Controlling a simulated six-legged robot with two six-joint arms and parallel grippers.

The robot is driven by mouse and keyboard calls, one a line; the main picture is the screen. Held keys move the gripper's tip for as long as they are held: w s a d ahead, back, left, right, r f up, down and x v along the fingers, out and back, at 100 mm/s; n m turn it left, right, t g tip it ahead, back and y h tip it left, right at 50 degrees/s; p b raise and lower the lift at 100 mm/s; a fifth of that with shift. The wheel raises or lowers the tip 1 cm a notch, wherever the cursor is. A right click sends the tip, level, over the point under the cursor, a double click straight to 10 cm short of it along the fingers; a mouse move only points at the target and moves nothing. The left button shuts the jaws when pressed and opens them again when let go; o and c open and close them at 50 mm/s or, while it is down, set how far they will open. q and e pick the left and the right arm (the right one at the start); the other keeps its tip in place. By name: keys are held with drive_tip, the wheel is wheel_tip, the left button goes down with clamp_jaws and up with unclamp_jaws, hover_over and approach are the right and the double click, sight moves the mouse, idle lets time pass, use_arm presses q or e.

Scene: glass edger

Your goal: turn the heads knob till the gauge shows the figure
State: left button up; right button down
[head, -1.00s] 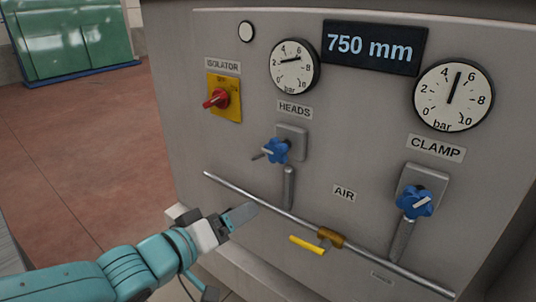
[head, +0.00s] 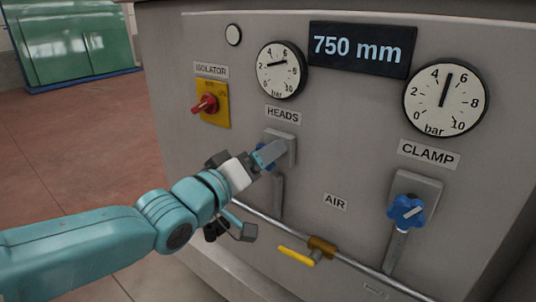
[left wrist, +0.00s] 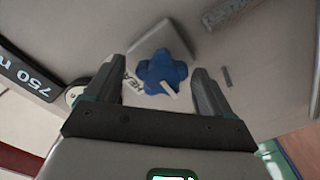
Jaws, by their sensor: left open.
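The blue heads knob (left wrist: 162,72) sits between the open fingers of my left gripper (left wrist: 158,88) in the left wrist view, with its pale pointer toward the gripper. I cannot tell whether the fingers touch it. In the head view my left gripper (head: 266,155) is at the knob and covers most of it. The heads gauge (head: 281,70) sits above the HEADS label (head: 283,115), its needle between 2 and 4, near the 2. The display (head: 359,48) reads 750 mm. My right gripper is not in view.
The clamp gauge (head: 445,98) and blue clamp knob (head: 406,211) are to the right. A red isolator switch (head: 205,104) is on the left. A pipe (head: 355,267) with a yellow-handled valve (head: 297,256) runs below.

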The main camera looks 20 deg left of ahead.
use_arm(q)
drive_tip(key=shift+x, duration=0.85)
drive_tip(key=shift+w+f, duration=0.15)
drive_tip(key=shift+w, duration=0.3)
drive_tip(key=shift+s, duration=0.2)
drive_tip(key=shift+w, duration=0.2)
drive_tip(key=c, duration=1)
drive_tip(key=shift+c, duration=0.2)
